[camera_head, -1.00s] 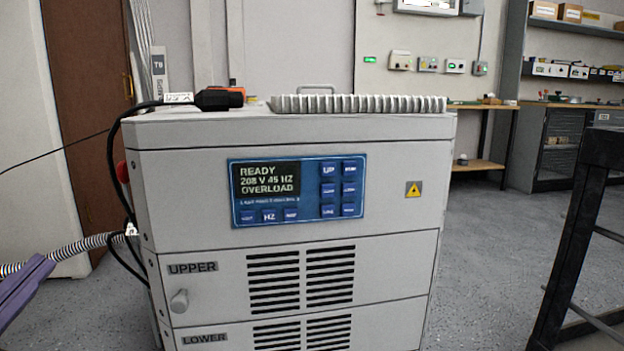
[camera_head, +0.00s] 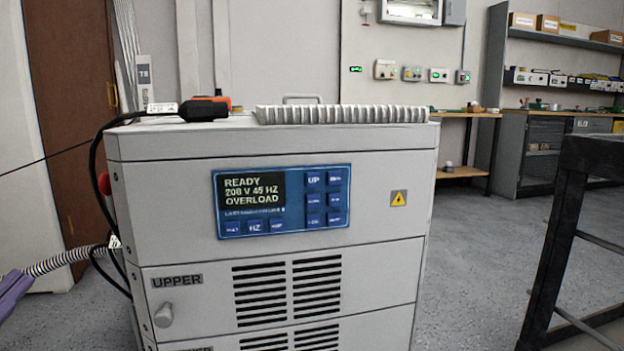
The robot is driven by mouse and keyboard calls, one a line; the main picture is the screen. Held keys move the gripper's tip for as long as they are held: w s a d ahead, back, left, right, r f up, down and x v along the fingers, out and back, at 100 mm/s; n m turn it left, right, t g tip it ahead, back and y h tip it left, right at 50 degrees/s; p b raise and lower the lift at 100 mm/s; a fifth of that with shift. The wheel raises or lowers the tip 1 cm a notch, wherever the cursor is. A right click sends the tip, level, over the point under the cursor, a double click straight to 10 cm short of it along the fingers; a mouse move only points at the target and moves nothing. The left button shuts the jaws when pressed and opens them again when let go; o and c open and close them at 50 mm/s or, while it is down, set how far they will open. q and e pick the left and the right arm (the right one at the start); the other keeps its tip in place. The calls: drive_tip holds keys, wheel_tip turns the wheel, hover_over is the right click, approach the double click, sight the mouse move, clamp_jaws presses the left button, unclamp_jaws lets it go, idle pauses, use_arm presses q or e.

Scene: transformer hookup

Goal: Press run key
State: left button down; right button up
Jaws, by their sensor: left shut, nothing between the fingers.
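A grey cabinet (camera_head: 270,254) stands in front of me with a blue control panel (camera_head: 228,222) on its upper front. The panel's display (camera_head: 252,191) reads READY, 208 V 45 HZ, OVERLOAD. Blue keys sit in two columns right of the display and in a row below it. The UP key (camera_head: 313,180) and HZ key (camera_head: 255,227) are readable; most other labels are too small, so I cannot tell which is the run key. My left gripper (camera_head: 27,278), purple, is shut at the left edge, partly out of frame, left of the cabinet and apart from the panel. My right gripper is not in view.
A black and orange connector (camera_head: 205,108) with a black cable lies on the cabinet top beside a ribbed grey part (camera_head: 342,114). A ridged hose (camera_head: 62,260) runs at left. A black frame (camera_head: 560,235) stands at right. Floor between it and the cabinet is clear.

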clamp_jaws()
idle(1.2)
